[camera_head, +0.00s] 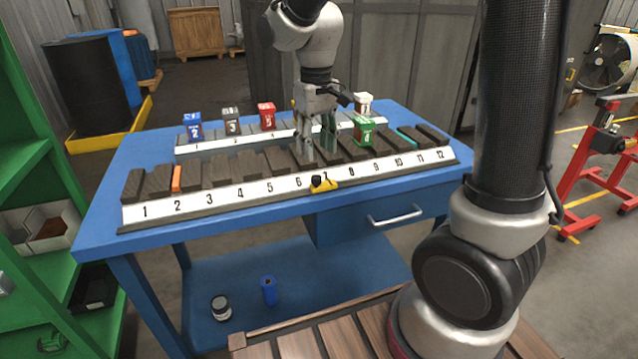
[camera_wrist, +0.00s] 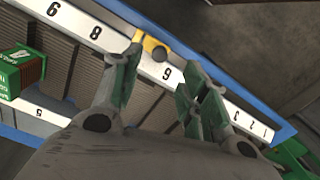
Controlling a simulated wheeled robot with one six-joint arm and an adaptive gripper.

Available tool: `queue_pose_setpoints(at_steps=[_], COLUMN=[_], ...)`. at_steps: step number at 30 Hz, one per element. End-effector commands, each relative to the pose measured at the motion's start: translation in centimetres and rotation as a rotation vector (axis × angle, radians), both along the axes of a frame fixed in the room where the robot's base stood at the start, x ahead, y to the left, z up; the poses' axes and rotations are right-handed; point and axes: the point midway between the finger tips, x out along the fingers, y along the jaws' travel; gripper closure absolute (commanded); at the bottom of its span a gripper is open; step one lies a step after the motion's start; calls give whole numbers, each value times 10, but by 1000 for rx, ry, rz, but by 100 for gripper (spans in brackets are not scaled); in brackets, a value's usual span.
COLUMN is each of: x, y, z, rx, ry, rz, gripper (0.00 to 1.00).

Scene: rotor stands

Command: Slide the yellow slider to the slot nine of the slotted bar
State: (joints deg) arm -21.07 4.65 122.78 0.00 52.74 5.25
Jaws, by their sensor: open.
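The yellow slider (camera_head: 324,184), with a dark knob, sits on the front edge of the slotted bar (camera_head: 215,203) at number 7. In the wrist view the slider (camera_wrist: 150,46) shows near the left fingertip, on the white number strip between 8 and 6. The white strip carries numbers 1 to 12; slot nine (camera_head: 375,166) lies to the right of the slider in the head view. My gripper (camera_head: 316,150) points down over the bar around slots 6 and 7. In the wrist view its fingers (camera_wrist: 163,76) are apart, with nothing held between them.
Behind the bar, a second numbered rack holds blue (camera_head: 193,127), grey (camera_head: 231,121), red (camera_head: 267,117) and white (camera_head: 363,104) blocks. A green block (camera_head: 363,131) stands right of my gripper. The blue table's (camera_head: 110,190) front edge is close to the bar.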

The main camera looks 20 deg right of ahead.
Motion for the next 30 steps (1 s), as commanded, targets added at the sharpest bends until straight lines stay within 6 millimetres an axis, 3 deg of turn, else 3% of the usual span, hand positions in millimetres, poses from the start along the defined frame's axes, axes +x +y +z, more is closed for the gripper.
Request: queue_pose_setpoints(at_steps=[15,26,30], x=[0,0,0], y=[0,0,0], z=[-71,-77,-77], rx=[0,1,1], ry=[0,-3,-3], rz=[-15,-15,-15], gripper=[56,56,82])
